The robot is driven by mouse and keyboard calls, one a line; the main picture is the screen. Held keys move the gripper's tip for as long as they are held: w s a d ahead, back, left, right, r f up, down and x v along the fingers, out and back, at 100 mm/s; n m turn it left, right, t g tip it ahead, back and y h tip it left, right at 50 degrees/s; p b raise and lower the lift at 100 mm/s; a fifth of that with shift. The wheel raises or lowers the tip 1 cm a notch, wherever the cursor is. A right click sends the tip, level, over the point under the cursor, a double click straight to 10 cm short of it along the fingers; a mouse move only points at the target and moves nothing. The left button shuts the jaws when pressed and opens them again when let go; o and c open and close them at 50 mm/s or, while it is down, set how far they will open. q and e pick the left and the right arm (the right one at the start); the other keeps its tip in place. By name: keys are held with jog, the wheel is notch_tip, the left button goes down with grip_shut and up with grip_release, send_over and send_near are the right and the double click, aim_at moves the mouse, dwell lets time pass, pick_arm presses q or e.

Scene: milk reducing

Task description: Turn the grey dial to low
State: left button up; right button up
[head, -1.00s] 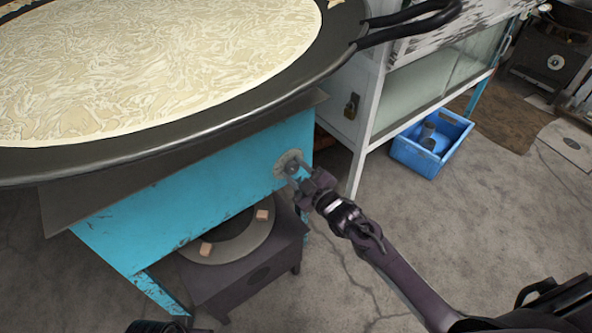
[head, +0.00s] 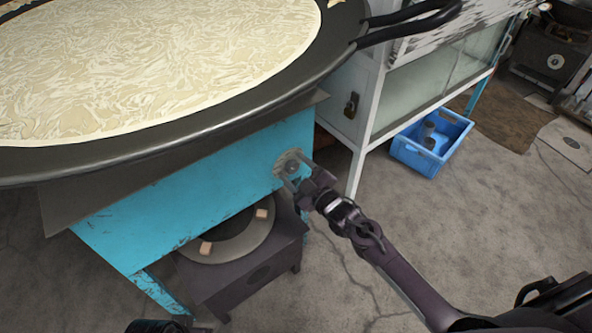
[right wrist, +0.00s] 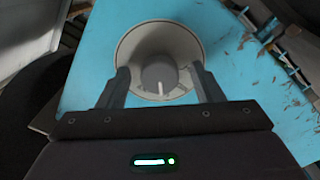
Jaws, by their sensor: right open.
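The grey dial (right wrist: 160,78) sits on a round pale plate (right wrist: 138,40) on the blue stove panel (head: 190,190). In the right wrist view it is between the two fingers of my right gripper (right wrist: 162,88), with a visible gap on each side. A light pointer mark on the dial points towards the gripper's palm. In the head view my right gripper (head: 292,175) is at the panel's right end, its fingers around the dial, which they partly hide. My right gripper is open. My left gripper is not clearly in view; only a dark part shows at the bottom edge.
A large black pan (head: 200,140) with pale milky contents overhangs the panel. A dark burner stand (head: 245,280) is below it. A white glass-fronted cabinet (head: 378,100) and a blue crate (head: 415,158) stand to the right.

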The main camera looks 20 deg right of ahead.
pick_arm(q)
jog(key=shift+s+a+r+g+y+p, duration=0.15)
jog(key=shift+a+r+g+p, duration=0.1)
jog(key=shift+a+p, duration=0.15)
jog(key=shift+s+a+r+g+y+p, duration=0.15)
jog(key=shift+a+g+p, duration=0.15)
jog(key=shift+a, duration=0.2)
pick_arm(e)
jog(key=v, duration=0.7)
jog(key=shift+s+d, duration=0.15)
jog(key=shift+s, duration=0.2)
pick_arm(q)
jog(key=shift+d+f, duration=0.1)
